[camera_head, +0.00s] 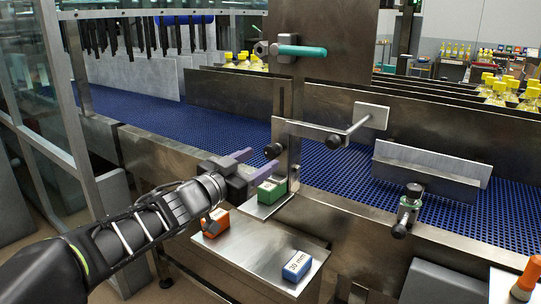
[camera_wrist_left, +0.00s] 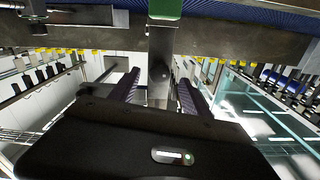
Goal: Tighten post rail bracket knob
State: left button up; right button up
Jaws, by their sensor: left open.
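An upright metal post (camera_head: 295,165) stands beside the blue conveyor and carries a rail bracket (camera_head: 312,131). My left gripper (camera_head: 258,161) is open and empty, just left of the post and slightly below the left knob. In the left wrist view, the post (camera_wrist_left: 160,55) shows between the two parted fingers (camera_wrist_left: 158,92); a dark round end there cannot be told clearly. My right gripper is out of view.
A green block (camera_head: 267,193) sits on a small plate just below my left gripper. An orange block (camera_head: 216,222) and a blue "30 mm" block (camera_head: 297,266) lie on a lower metal shelf (camera_head: 255,251). A teal-handled clamp (camera_head: 300,50) is above; a rail plate (camera_head: 430,165) stands right.

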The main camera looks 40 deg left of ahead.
aim_at(269, 155)
pick_arm(q)
jog(key=w, duration=0.5)
jog(key=shift+w+a+b, duration=0.1)
jog(key=shift+w+b, duration=0.15)
jog(key=shift+b, duration=0.05)
grip_shut()
